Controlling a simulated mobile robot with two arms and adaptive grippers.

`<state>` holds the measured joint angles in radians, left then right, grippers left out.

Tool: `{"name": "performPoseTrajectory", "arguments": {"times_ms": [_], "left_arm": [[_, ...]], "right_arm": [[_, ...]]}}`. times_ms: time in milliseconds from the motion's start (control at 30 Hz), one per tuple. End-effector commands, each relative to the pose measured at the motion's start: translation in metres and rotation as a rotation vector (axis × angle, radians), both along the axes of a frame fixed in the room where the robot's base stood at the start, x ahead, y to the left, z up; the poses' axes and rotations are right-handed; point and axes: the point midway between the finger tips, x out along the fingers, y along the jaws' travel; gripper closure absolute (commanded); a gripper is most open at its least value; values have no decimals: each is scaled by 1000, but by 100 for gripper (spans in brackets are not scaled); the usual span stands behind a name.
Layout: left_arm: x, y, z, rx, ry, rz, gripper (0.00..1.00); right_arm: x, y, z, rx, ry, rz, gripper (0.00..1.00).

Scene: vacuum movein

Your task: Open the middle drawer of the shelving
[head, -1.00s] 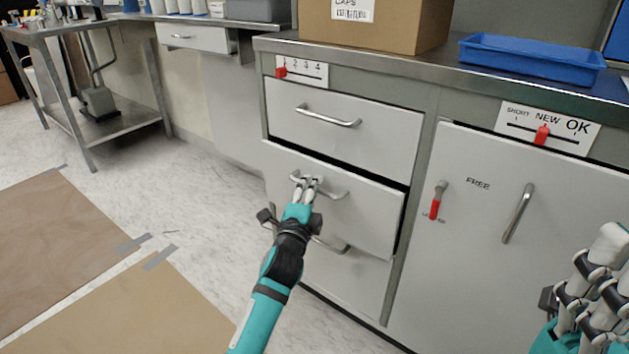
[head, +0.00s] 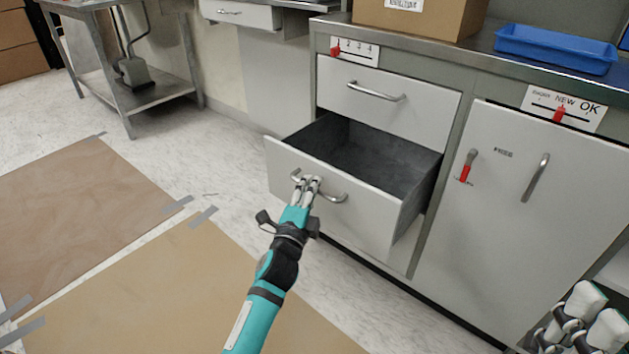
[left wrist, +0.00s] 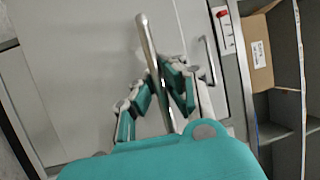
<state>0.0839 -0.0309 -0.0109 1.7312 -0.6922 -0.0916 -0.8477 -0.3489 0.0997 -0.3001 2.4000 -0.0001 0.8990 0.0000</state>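The middle drawer (head: 352,222) of the grey shelving is pulled well out, and its empty dark interior shows from above. Its metal bar handle (head: 333,196) is on the front panel. My left gripper (head: 307,183) is at the left part of this handle. In the left wrist view the handle (left wrist: 148,50) runs between the fingers of my left gripper (left wrist: 160,85), which look closed in around it. My right gripper (head: 583,318) is at the lower right of the head view, away from the drawer; its fingertips are partly cut off.
The top drawer (head: 385,105) is shut above. A cabinet door (head: 520,220) with a handle is to the right. A cardboard box (head: 425,18) and a blue tray (head: 556,48) stand on the counter. Brown mats (head: 85,215) lie on open floor at left. A metal cart (head: 130,70) stands behind.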

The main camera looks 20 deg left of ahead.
Motion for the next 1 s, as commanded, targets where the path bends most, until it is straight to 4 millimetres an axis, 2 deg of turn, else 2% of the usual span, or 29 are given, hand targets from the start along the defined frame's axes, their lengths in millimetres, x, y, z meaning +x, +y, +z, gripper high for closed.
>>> {"name": "performPoseTrajectory", "arguments": {"times_ms": [367, 533, 833, 1000], "left_arm": [[-1, -1, -4, -6, 7, -3, 100], [-1, -1, -3, -4, 5, -2, 79], [-3, 0, -2, -2, 2, -1, 79], [-24, -1, -6, -3, 4, -1, 79]], "right_arm": [[0, 0, 0, 0, 1, 0, 60], [0, 0, 0, 0, 2, 1, 60], [0, 0, 0, 0, -1, -1, 60], [0, 0, 0, 0, -1, 0, 60]]}}
